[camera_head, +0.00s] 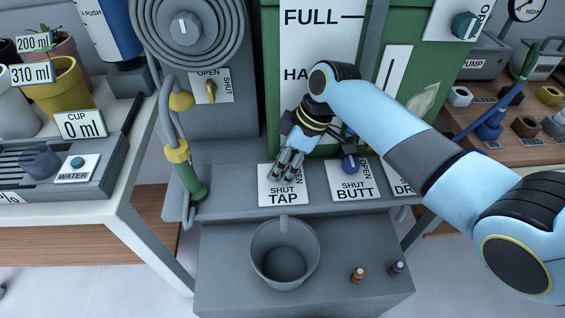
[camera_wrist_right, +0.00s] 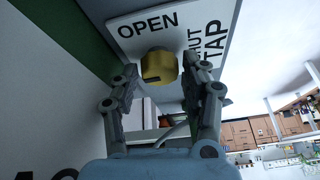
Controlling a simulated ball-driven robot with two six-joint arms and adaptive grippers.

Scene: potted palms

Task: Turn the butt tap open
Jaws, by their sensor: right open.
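The tap plate (camera_head: 283,198), marked OPEN, SHUT and TAP, stands on the grey shelf in front of the green butt (camera_head: 435,70). My right gripper (camera_head: 288,163) is at this plate and hides its knob in the head view. In the right wrist view the yellow knob (camera_wrist_right: 158,66) sits on the plate (camera_wrist_right: 200,12). My open right gripper (camera_wrist_right: 158,82) has one finger on each side of the knob; I cannot tell whether they touch it. My left gripper is not in view.
A plate marked BUTT (camera_head: 352,190) with a blue knob (camera_head: 349,164) is just right of my gripper. A grey bucket (camera_head: 284,262) stands below. A hose (camera_head: 180,152) is to the left. Two small bottles (camera_head: 357,274) stand right of the bucket.

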